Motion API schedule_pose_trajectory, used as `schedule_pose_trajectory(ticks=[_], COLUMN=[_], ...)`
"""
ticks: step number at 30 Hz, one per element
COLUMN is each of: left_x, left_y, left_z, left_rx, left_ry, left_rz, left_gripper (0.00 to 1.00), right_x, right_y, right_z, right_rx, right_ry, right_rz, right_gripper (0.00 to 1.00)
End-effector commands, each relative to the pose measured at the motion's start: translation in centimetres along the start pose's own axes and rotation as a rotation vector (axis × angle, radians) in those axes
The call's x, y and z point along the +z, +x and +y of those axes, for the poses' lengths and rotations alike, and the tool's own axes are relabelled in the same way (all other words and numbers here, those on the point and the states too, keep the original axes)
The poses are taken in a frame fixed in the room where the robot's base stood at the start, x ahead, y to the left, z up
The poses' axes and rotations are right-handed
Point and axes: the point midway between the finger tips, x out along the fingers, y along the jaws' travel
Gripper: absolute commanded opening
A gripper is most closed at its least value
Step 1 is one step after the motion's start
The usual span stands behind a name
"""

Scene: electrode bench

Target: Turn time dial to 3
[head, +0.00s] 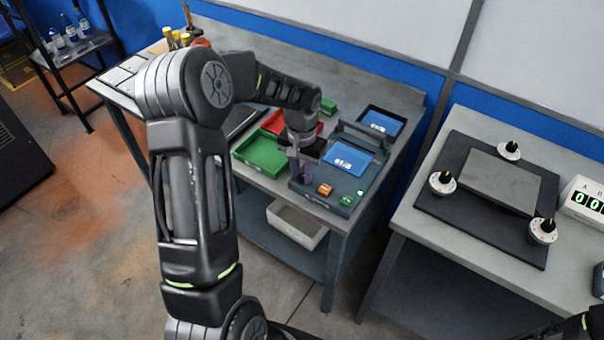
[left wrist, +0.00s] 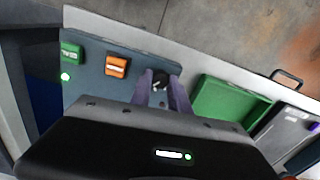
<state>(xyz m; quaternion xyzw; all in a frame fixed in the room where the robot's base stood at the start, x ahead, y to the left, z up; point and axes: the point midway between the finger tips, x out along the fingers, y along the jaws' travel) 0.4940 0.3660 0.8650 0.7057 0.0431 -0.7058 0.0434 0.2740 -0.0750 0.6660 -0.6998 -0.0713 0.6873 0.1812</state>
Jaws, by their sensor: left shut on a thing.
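A dark blue-grey device (head: 312,197) with a blue screen (head: 348,158) stands at the front edge of the left bench. My left gripper (head: 297,168) reaches down over its left front part. In the left wrist view, the two purple-grey fingers (left wrist: 164,92) are shut on a small black dial (left wrist: 160,77) with a light mark on top. Its scale and numbers are too small or hidden to read. An orange button (left wrist: 116,66) and a green button (left wrist: 71,52) lie beside it on the panel. My right gripper is out of view.
Green (head: 262,155) and red (head: 280,122) trays lie left of the device. The right bench holds a black board (head: 462,213) with three white dials, including one at its left (head: 442,183), and a digital display (head: 585,200).

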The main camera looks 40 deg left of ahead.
Motion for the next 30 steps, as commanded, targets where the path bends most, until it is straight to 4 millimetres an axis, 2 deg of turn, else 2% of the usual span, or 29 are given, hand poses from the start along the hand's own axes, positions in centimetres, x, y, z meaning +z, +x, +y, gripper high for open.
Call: schedule_pose_trajectory(ticks=[7, 21, 22, 30], left_x=[-0.01, -0.01, -0.01, -0.01], left_y=[0.02, -0.02, -0.01, -0.01], left_z=[0.02, 0.02, 0.01, 0.00], left_rx=[0.000, 0.000, 0.000, 0.000], left_ry=[0.097, 0.118, 0.118, 0.116], left_rz=[0.000, 0.000, 0.000, 0.000], left_gripper=[0.00, 0.00, 0.24, 0.44], right_x=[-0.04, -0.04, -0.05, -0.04], right_y=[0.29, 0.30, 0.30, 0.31], right_z=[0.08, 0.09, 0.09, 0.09], right_rx=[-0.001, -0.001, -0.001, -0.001], right_ry=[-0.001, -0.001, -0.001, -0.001], right_rz=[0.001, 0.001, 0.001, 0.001], right_gripper=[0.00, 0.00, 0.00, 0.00])
